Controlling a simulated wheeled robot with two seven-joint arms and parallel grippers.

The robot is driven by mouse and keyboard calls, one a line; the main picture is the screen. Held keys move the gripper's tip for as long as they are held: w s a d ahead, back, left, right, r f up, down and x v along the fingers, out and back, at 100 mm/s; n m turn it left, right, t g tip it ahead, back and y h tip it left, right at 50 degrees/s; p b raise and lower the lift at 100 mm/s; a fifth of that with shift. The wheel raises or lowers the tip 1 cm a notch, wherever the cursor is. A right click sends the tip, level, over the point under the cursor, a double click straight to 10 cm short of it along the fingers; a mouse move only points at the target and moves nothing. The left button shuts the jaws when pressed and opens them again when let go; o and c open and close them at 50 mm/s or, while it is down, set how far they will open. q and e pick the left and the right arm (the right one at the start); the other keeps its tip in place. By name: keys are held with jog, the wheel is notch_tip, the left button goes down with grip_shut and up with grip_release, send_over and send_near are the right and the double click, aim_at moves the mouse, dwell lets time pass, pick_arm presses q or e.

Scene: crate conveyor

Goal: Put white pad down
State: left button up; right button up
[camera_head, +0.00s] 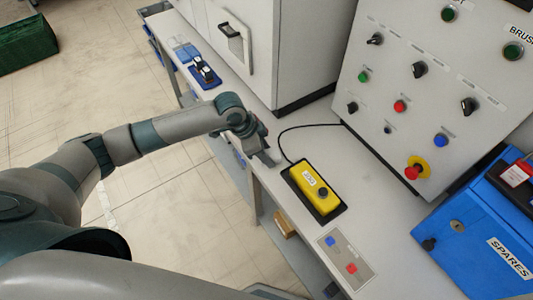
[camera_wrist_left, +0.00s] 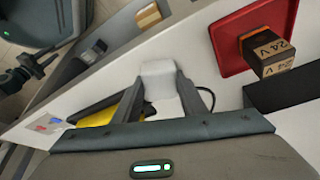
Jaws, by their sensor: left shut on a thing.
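The white pad (camera_wrist_left: 158,82) is held between the two fingers of my left gripper (camera_wrist_left: 163,98) in the left wrist view. It appears over or near the light worktop; whether it touches the surface cannot be told. In the head view my left gripper (camera_head: 262,157) is at the worktop's front edge, left of the yellow pendant box, and the pad is not clearly made out there. My right gripper is not in view.
The yellow pendant (camera_head: 315,188) lies on a black mat, its cable running back. A red tray (camera_wrist_left: 228,52) holds a box marked 24 V (camera_wrist_left: 268,50). A control panel (camera_head: 430,90) and blue SPARES box (camera_head: 470,235) stand right. Worktop (camera_head: 285,140) is clear behind the pendant.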

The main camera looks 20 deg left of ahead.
pick_arm(q)
jog(key=shift+s+f, duration=0.2)
jog(key=shift+f, duration=0.2)
